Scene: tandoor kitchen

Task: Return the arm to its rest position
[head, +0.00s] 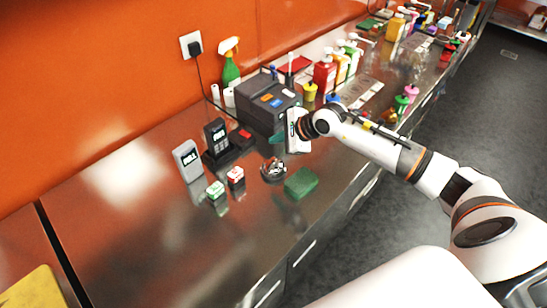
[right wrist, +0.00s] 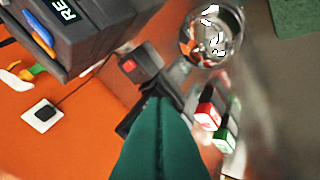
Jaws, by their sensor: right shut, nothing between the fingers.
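My right arm (head: 390,150) reaches in from the right over the steel counter. My right gripper (head: 284,138) hangs beside the dark grey box, above the counter. In the right wrist view its teal fingers (right wrist: 158,105) are pressed together with nothing between them. My left gripper is not in view.
A dark box (head: 265,108) stands by the gripper. Bottles (head: 325,73) line the back.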

